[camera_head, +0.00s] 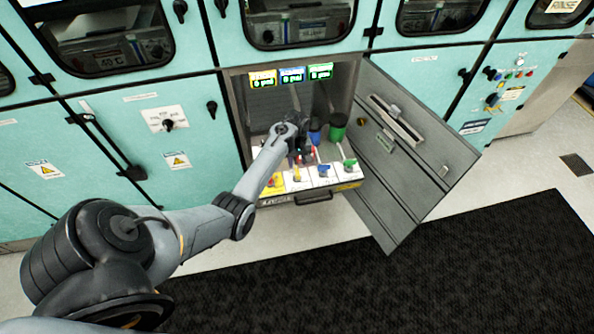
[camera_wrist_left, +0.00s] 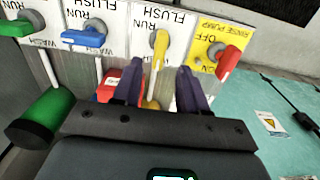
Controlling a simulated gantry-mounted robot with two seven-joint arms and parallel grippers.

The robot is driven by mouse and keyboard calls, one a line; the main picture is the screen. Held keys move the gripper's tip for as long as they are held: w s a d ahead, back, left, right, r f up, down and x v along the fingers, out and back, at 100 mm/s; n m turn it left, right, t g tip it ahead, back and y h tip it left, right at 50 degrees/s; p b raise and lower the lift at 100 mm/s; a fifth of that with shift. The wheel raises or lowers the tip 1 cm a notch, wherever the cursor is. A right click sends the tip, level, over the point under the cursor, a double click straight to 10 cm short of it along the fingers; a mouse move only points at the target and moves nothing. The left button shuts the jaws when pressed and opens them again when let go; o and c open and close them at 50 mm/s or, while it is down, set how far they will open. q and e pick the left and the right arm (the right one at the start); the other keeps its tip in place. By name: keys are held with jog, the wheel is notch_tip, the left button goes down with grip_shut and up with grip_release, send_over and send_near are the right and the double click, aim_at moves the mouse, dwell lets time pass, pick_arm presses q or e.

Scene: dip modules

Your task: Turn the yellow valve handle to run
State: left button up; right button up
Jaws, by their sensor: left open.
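The yellow valve handle (camera_wrist_left: 160,48) shows in the left wrist view on a white panel with upside-down FLUSH and RUN labels. In the head view it is small and close below my left gripper (camera_head: 303,154). In the left wrist view my left gripper (camera_wrist_left: 159,72) is open, with its two dark fingers apart. The handle lies in line with the gap between the fingers, near the fingertips; I cannot tell whether they touch it. My right gripper is not in view.
A blue handle (camera_wrist_left: 84,37) and a green handle (camera_wrist_left: 22,24) sit on one side of the yellow one. A red handle (camera_wrist_left: 228,60) on a yellow rinse pump panel is on the other. The open grey cabinet door (camera_head: 410,150) stands at the right.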

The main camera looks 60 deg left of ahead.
aim_at(297, 170)
pick_arm(q)
jog(key=shift+f+b, duration=0.65)
jog(key=shift+f, duration=2.2)
jog(key=shift+c, duration=0.3)
grip_shut()
